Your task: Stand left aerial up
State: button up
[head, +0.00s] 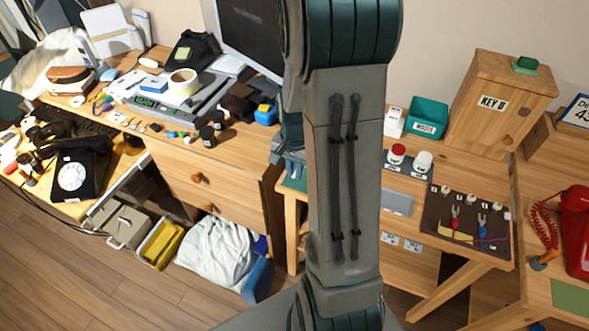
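I cannot pick out an aerial in the head view; my large arm stands across the middle and hides part of the tables behind it. A bluish-grey part of my arm's end, which looks like my gripper (288,165), shows just left of the arm link, above a small wooden table. Its fingers are mostly hidden, so I cannot tell whether it is open or shut or holds anything. A black dial phone (78,176) sits at the far left. A red phone (577,232) with a coiled cord sits at the right edge, partly cut off.
A dark board (460,232) with clips and wires lies right of my arm. Near it are red-topped and white jars, a teal box (427,118) and a wooden box (495,98) labelled KEY B. The left desk is cluttered. Bins and a white bag (215,252) stand on the floor.

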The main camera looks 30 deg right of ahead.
dwell(0.3)
jog(key=shift+w+d+r+p, duration=0.1)
jog(key=shift+d+r+p, duration=0.05)
jog(key=shift+r+p, duration=0.7)
jog(key=shift+w+d+r+p, duration=0.1)
jog(key=shift+r+p, duration=0.5)
jog(key=shift+r, duration=0.45)
jog(key=shift+w+d+r+p, duration=0.15)
jog(key=shift+d+r+p, duration=0.1)
jog(key=shift+r+p, duration=0.45)
jog(key=shift+w+d+r+p, duration=0.15)
jog(key=shift+r+p, duration=0.15)
jog(key=shift+r, duration=0.2)
jog(key=shift+w+d+r+p, duration=0.15)
jog(key=shift+r+p, duration=0.1)
jog(key=shift+r, duration=0.25)
jog(key=w+d+r+p, duration=0.6)
jog(key=w+d+r, duration=0.1)
jog(key=d, duration=0.3)
jog(key=shift+w, duration=0.4)
jog(key=o, duration=0.7)
jog(key=shift+c, duration=0.2)
jog(key=shift+r, duration=0.15)
